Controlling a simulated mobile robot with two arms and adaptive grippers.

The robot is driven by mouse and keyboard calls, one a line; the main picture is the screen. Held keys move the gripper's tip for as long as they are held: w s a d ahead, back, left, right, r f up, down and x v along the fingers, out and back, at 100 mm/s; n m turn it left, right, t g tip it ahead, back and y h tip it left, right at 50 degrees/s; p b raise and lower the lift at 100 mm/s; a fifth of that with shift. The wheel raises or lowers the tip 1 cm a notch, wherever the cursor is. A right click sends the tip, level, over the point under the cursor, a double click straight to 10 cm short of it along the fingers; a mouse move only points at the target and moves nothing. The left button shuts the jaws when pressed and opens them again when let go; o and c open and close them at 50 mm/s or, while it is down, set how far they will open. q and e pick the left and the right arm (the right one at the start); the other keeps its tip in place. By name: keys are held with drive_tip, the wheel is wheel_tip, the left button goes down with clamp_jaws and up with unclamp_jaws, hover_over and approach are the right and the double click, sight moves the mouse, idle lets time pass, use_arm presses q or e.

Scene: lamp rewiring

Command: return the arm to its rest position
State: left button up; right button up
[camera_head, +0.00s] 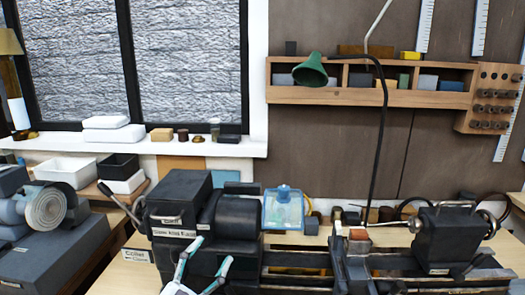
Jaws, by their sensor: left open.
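My left gripper (212,250) shows at the bottom of the head view, left of centre. Its two teal and white fingers are spread apart with nothing between them. It appears in front of the dark lathe headstock (180,205); I cannot tell whether it touches it. A green lamp shade (311,70) hangs at upper centre, in front of the wooden wall shelf (380,97). A dark curved lamp stem (381,130) runs from it down to the bench. My right gripper is not in view.
The lathe's tailstock (442,238) stands at right. A clear blue guard (283,209) is beside the headstock. A grey machine (60,250) fills the left side. White and black bins (66,171) stand below the window. Open air lies above the lathe.

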use_arm(q)
drive_tip(key=s+a+f+n+g+y, duration=0.2)
drive_tip(key=a+f+n+g+y, duration=0.1)
drive_tip(key=a+f+n+y, duration=0.4)
drive_tip(key=s+a+f+n+g+y, duration=0.2)
drive_tip(key=s+a+f+n+y, duration=0.15)
drive_tip(key=f, duration=0.45)
drive_tip(key=s+f+g, duration=0.6)
drive_tip(key=s+f, duration=0.1)
drive_tip(key=s, duration=0.3)
drive_tip(key=s+f+g, duration=0.5)
drive_tip(key=s+f, duration=0.2)
drive_tip(key=s, duration=0.3)
drive_tip(key=s+f+g+b, duration=0.2)
drive_tip(key=s+f, duration=0.1)
drive_tip(key=f, duration=2.7)
drive_tip(key=s+a+f, duration=0.2)
drive_tip(key=s+f, duration=1.2)
drive_tip(key=s, duration=0.1)
drive_tip(key=shift+s+a+f+g, duration=0.3)
drive_tip(key=shift+s+f+g, duration=0.05)
drive_tip(key=shift+f+g, duration=0.05)
